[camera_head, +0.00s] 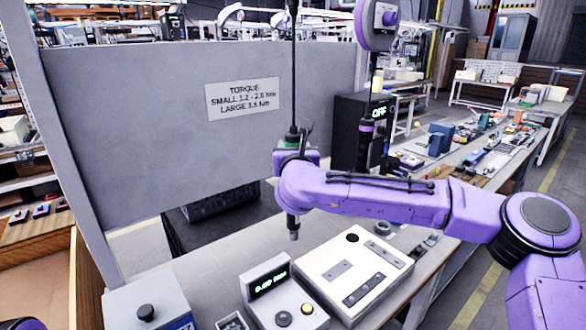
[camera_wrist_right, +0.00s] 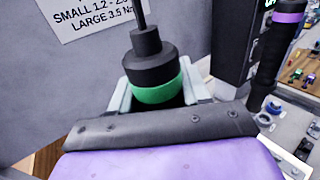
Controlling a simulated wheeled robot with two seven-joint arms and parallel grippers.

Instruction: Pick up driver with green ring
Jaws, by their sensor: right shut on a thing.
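The driver with the green ring (camera_head: 292,134) hangs upright on a dark cable in the head view, above the bench. My right gripper (camera_head: 293,150) is around it just below the green ring. In the right wrist view the black top and green ring (camera_wrist_right: 157,92) sit between the two pale fingers of my right gripper (camera_wrist_right: 155,100), which is shut on the driver. The driver's lower tip shows below my arm in the head view; its middle is hidden by the gripper. My left gripper is not in view.
A second driver with a purple ring (camera_head: 367,127) hangs to the right, also in the right wrist view (camera_wrist_right: 288,18). A grey board with a torque sign (camera_head: 242,99) stands behind.

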